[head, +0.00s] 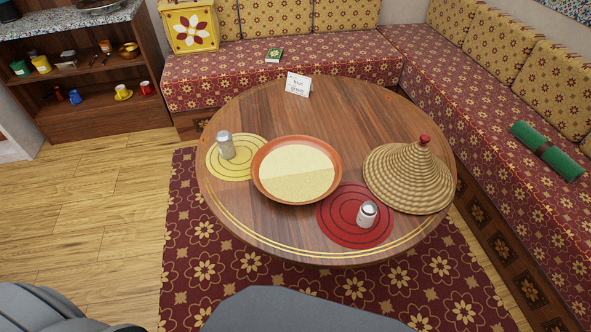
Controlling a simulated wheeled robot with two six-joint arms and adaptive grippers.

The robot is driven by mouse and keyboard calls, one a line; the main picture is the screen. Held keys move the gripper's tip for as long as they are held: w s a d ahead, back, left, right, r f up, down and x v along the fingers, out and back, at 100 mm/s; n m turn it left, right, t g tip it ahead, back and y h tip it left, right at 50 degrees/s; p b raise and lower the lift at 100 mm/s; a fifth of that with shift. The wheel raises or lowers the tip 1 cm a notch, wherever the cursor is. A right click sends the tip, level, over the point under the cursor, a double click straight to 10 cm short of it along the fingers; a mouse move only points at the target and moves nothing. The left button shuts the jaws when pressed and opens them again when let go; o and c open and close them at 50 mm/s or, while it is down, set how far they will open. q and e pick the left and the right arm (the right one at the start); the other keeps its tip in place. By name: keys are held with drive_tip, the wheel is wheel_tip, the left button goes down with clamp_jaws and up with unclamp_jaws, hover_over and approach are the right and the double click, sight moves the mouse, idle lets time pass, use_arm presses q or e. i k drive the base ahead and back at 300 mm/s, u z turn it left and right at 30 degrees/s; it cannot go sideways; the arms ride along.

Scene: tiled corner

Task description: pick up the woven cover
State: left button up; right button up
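The woven cover (408,182) is a tan, coiled cone with a red knob on top. It stands upright on the right side of the round wooden table (345,112), close to the table's edge. Its lower left rim is right by the red round mat (336,226); I cannot tell if they touch. What is under the cover is hidden. Neither of my grippers shows in the head view; only grey parts of my own body show at the bottom edge.
A terracotta dish (297,168) with grainy yellow food is left of the cover. One shaker (367,215) stands on the red mat, another (226,146) on the yellow mat (234,171). A small card (298,85) stands at the back. A cushioned bench (440,85) borders the table behind and right.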

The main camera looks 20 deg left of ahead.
sight(409, 179)
drive_tip(key=z, duration=1.85)
drive_tip(key=i, duration=1.15)
drive_tip(key=u, duration=2.75)
